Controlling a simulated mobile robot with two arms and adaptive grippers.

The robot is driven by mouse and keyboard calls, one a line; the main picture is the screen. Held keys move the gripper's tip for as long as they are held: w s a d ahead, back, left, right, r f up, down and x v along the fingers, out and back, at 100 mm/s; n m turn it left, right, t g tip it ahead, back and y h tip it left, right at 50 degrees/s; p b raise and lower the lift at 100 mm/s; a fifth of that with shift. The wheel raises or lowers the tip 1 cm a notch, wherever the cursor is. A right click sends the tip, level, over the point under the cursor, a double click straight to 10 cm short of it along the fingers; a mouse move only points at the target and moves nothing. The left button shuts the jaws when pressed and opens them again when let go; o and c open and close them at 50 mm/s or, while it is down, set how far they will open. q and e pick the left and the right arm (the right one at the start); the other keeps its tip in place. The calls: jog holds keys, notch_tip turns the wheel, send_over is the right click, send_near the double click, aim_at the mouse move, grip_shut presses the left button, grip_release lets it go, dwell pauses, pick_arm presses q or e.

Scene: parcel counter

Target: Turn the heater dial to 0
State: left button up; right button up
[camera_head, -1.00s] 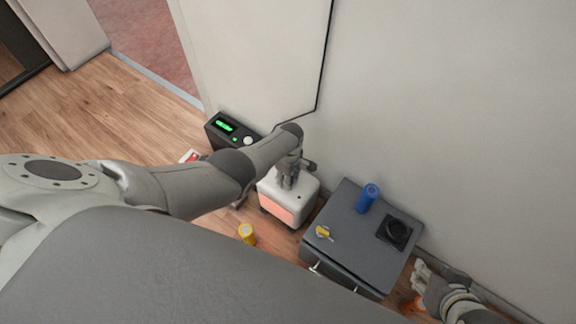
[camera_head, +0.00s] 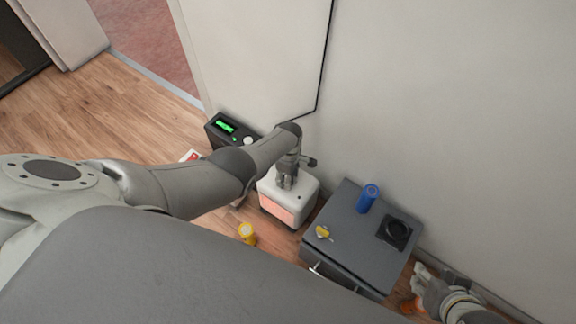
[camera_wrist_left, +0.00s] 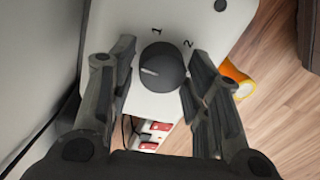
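The white heater (camera_head: 308,199) stands on the floor by the wall, its front panel glowing orange-red. Its round dark dial (camera_wrist_left: 164,66) shows in the left wrist view, with a pale pointer line toward the left of the picture. The marks 1 and 2 are printed on the white top beside it; a 0 mark is not visible. My left gripper (camera_head: 287,183) points down over the heater top. In the left wrist view its fingers (camera_wrist_left: 158,88) are apart, one on each side of the dial, with white surface showing between. My right gripper (camera_head: 419,276) is at the lower right, away from the heater.
A grey cabinet (camera_head: 345,230) stands right of the heater, bearing a blue cylinder (camera_head: 368,198), a yellow item (camera_head: 324,232) and a black square item (camera_head: 396,231). A yellow cylinder (camera_head: 247,234) is on the floor. A black device (camera_head: 215,133) with a green display stands behind.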

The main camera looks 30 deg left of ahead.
pick_arm(q)
jog(key=shift+o, duration=0.9)
jog(key=shift+d, duration=0.1)
jog(key=shift+r, duration=0.65)
notch_tip(320, 180, up, 11)
jog(key=shift+w+f, duration=0.15)
jog(key=shift+w, duration=0.15)
